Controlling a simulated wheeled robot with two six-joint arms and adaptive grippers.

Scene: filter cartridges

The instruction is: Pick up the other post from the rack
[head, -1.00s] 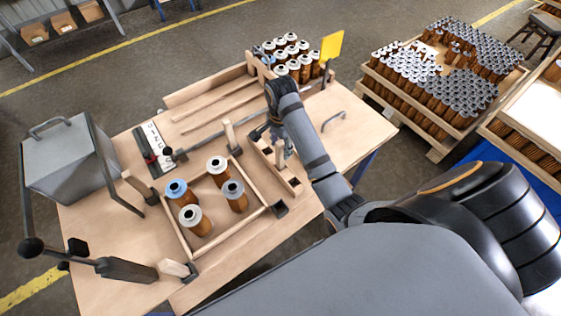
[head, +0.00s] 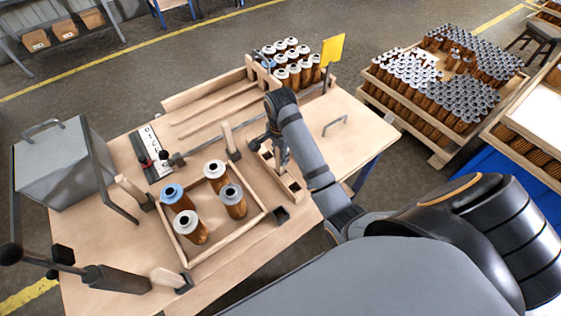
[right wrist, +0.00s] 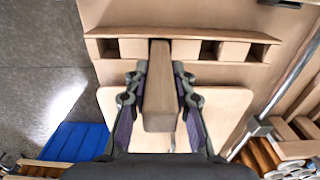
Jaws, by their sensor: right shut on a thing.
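My right gripper (right wrist: 160,100) is shut on a square wooden post (right wrist: 160,112), with one finger on each side of it. The post's near end faces the wrist camera. Its far end meets the wooden rack (right wrist: 275,38) in line with one of its slots; I cannot tell whether it is still seated. Other slots in the rack show dark and empty. In the head view the gripper (head: 276,150) is over the rack (head: 292,187), and the arm partly hides both. My left gripper is not in view.
Upright posts (head: 232,140) stand at three corners of a wooden tray (head: 228,242) with several cartridges (head: 234,200). A black socket (head: 282,214) at its right corner is empty. A yellow flag (head: 333,50) stands behind. The table's right side is mostly clear.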

